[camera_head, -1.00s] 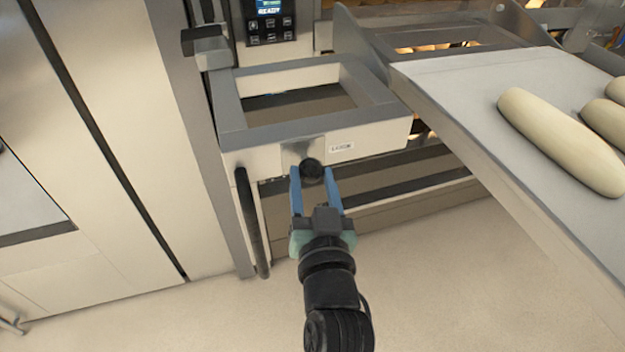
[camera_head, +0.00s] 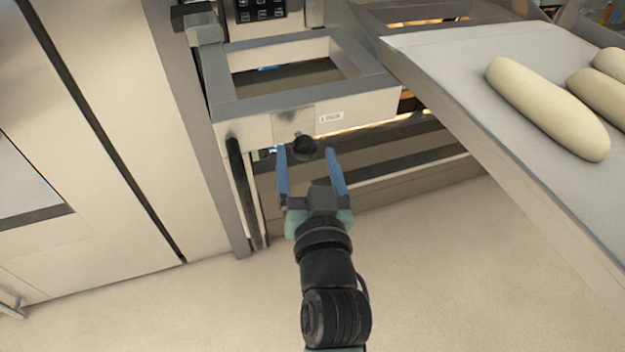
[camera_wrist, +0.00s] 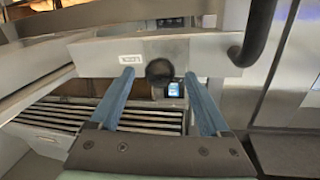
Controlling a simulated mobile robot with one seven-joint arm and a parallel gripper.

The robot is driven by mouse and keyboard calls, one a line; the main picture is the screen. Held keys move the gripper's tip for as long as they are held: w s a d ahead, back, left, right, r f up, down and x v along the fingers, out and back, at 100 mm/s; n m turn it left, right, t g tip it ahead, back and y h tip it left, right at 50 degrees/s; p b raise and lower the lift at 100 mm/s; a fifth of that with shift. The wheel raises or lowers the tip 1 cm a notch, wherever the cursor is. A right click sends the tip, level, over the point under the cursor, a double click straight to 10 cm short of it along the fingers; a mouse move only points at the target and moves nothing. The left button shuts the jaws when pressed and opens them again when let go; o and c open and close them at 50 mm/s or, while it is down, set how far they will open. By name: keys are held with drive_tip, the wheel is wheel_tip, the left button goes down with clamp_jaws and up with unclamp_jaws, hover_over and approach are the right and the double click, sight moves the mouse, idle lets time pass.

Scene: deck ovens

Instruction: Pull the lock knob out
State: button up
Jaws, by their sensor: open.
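The lock knob (camera_head: 304,145) is a round black knob on a metal plate on the front face of the grey oven frame. It also shows in the wrist view (camera_wrist: 159,71), between and beyond my fingertips. My gripper (camera_head: 308,152) has two blue fingers, open and spread apart just in front of the knob. The fingers appear to be on either side of it with a gap, and nothing is held. I cannot tell how far the knob sticks out.
A loading board (camera_head: 450,68) with several pale dough loaves (camera_head: 548,108) juts out at the right. A dark vertical handle (camera_head: 243,190) stands left of the knob. A control panel (camera_head: 262,10) is above. The floor (camera_head: 430,270) in front is clear.

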drive_tip(key=s+d+b, duration=0.1)
drive_tip(key=s+b, duration=0.1)
drive_tip(key=s, duration=1)
drive_tip(key=shift+s+d+b, duration=0.25)
drive_tip(key=shift+d+b, duration=0.05)
drive_tip(key=shift+b, duration=0.1)
